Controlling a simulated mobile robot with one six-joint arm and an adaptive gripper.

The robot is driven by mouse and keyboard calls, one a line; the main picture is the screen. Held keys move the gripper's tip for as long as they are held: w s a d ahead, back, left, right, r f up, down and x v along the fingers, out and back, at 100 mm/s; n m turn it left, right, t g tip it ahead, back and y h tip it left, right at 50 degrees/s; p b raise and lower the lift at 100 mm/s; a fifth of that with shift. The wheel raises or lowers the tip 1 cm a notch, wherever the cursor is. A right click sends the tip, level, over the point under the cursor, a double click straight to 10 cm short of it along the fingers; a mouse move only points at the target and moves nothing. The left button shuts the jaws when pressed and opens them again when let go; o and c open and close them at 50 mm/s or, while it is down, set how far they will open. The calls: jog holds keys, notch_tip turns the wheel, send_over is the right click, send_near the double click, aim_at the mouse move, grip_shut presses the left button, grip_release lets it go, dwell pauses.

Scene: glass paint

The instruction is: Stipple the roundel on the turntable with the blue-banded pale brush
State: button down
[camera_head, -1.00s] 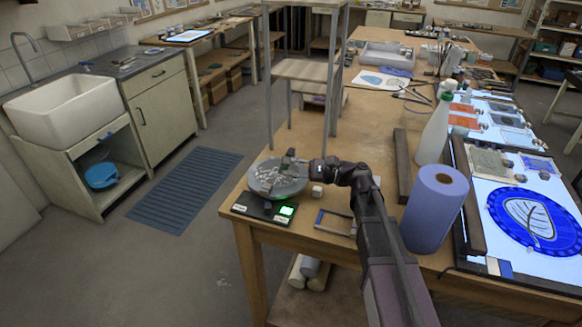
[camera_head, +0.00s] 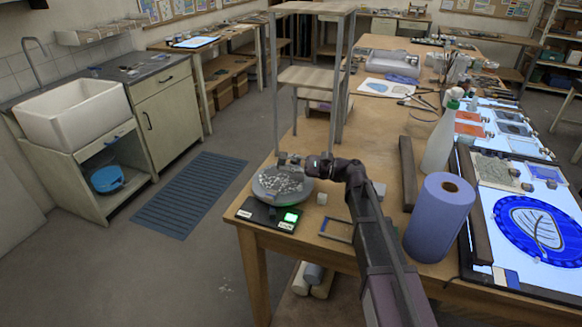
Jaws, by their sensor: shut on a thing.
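My gripper (camera_head: 291,160) is at the end of my arm, just above the far rim of a round grey dish (camera_head: 262,194). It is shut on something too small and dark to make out. I cannot pick out a blue-banded pale brush. A blue roundel (camera_head: 501,228) with a white leaf lies on the lit panel at the right, far from my gripper. I cannot clearly identify a turntable. The grey dish holds pale chips and sits at a black device with a green display (camera_head: 290,217).
A blue roll (camera_head: 437,218), a white bottle (camera_head: 439,142) and a dark bar (camera_head: 408,173) stand or lie to the right. A metal-legged shelf stand (camera_head: 309,76) rises behind my gripper.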

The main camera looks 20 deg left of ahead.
jog(key=shift+w+a, duration=1.5)
jog(key=shift+w, duration=0.3)
jog(key=shift+f, duration=0.15)
jog(key=shift+f+b, duration=0.7)
jog(key=shift+b, duration=0.1)
jog(key=shift+f, duration=0.25)
dwell(0.8)
jog(key=shift+r+p, duration=0.85)
jog(key=shift+r, duration=0.25)
jog(key=shift+d, duration=0.1)
